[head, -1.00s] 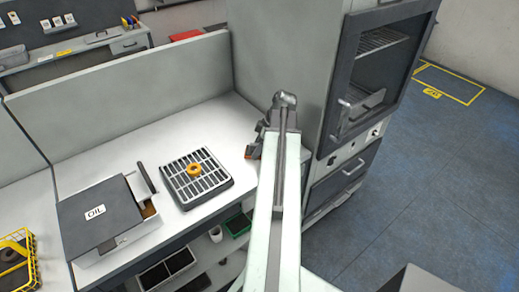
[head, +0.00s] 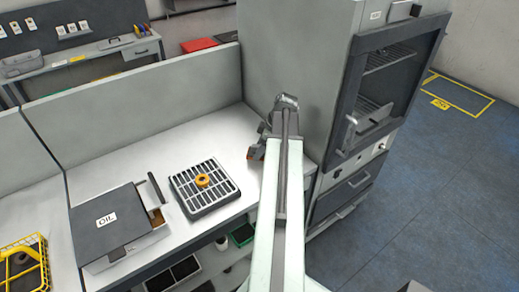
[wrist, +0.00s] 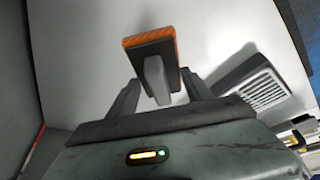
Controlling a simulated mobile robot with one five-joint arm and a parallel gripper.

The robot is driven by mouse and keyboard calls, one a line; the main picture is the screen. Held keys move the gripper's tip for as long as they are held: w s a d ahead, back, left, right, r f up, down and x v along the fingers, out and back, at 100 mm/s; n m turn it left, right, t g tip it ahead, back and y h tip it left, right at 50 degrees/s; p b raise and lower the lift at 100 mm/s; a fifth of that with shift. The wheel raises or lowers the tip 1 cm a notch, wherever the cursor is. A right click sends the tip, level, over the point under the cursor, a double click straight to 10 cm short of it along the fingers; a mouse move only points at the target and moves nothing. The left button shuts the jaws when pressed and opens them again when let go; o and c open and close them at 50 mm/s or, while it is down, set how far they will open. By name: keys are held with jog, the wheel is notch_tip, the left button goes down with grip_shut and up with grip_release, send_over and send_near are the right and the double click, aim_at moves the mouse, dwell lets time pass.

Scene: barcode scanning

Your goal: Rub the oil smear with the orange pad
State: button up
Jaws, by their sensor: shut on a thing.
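The orange pad (wrist: 177,48) shows in the wrist view as a block with an orange edge, a dark back and a grey grip. My gripper (wrist: 160,88) is shut on that grey grip, with a dark finger on each side. In the head view my gripper (head: 259,149) is over the right end of the white worktop (head: 218,134), and a bit of orange shows at its left side. I cannot tell whether the pad touches the worktop. I cannot make out the oil smear in either view.
A dark rack (head: 204,186) with an orange ring (head: 203,180) on it stands left of my gripper. Further left is a box with a dark lid marked OIL (head: 107,220). A tall grey oven cabinet (head: 293,60) stands close on the right. Partition panels (head: 140,98) back the worktop.

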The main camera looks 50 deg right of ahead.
jog(key=shift+r+p, duration=0.95)
jog(key=shift+r, duration=0.5)
notch_tip(320, 180, up, 3)
jog(key=p, duration=0.3)
jog(key=shift+r, duration=0.15)
